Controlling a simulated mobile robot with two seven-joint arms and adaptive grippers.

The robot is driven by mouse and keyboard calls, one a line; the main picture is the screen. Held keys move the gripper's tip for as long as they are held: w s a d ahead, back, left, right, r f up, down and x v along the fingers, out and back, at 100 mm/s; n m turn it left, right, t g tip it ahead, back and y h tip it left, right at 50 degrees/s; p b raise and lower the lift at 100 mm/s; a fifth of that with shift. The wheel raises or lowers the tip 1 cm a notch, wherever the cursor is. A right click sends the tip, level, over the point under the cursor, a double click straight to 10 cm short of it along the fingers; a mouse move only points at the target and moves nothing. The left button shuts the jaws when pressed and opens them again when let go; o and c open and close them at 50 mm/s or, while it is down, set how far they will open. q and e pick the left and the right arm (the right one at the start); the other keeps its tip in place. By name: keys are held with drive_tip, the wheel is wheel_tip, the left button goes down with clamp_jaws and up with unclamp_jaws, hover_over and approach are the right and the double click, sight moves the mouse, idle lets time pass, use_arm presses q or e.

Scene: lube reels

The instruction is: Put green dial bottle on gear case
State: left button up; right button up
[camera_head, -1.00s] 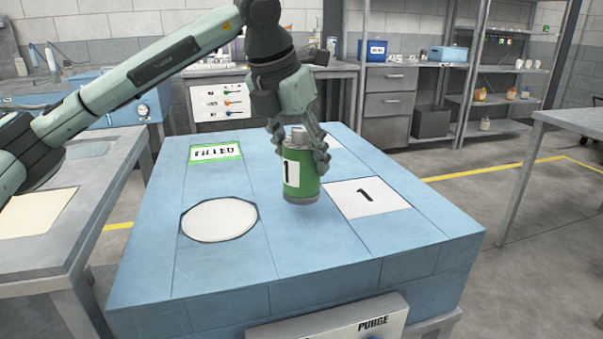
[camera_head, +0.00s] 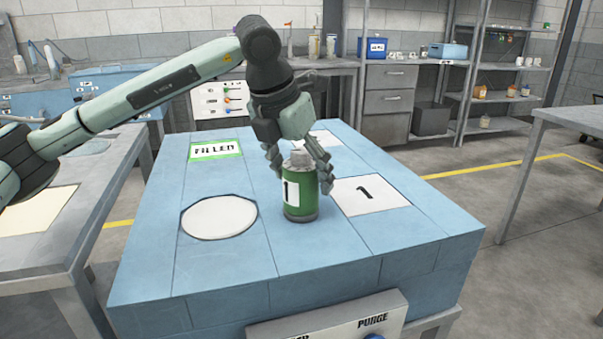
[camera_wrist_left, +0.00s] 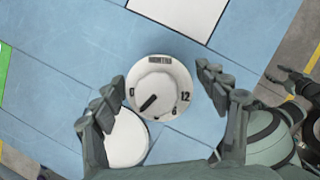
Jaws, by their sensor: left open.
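The green dial bottle (camera_head: 300,192), with a white "1" label and pale cap, stands upright on the blue block's top, left of the white "1" panel. The left wrist view shows its round white dial top (camera_wrist_left: 158,88). My left gripper (camera_head: 297,165) is open above and around the bottle's upper part. Its fingers (camera_wrist_left: 150,105) lie apart on either side of the dial in the left wrist view. No label names the gear case; I cannot tell whether it is the blue block (camera_head: 330,265). A dark finger-like part (camera_wrist_left: 288,82) at that view's right resembles my right gripper; its state is unclear.
On the block are a white disc (camera_head: 219,218), a green-edged FILLED plate (camera_head: 215,151) and the white "1" panel (camera_head: 370,196). A PURGE panel (camera_head: 345,320) is at the front. A grey table (camera_head: 40,230) stands left. The block's front top is clear.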

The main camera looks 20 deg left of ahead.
use_arm(q)
drive_tip(key=v, duration=1.2)
drive_tip(key=shift+s, duration=0.1)
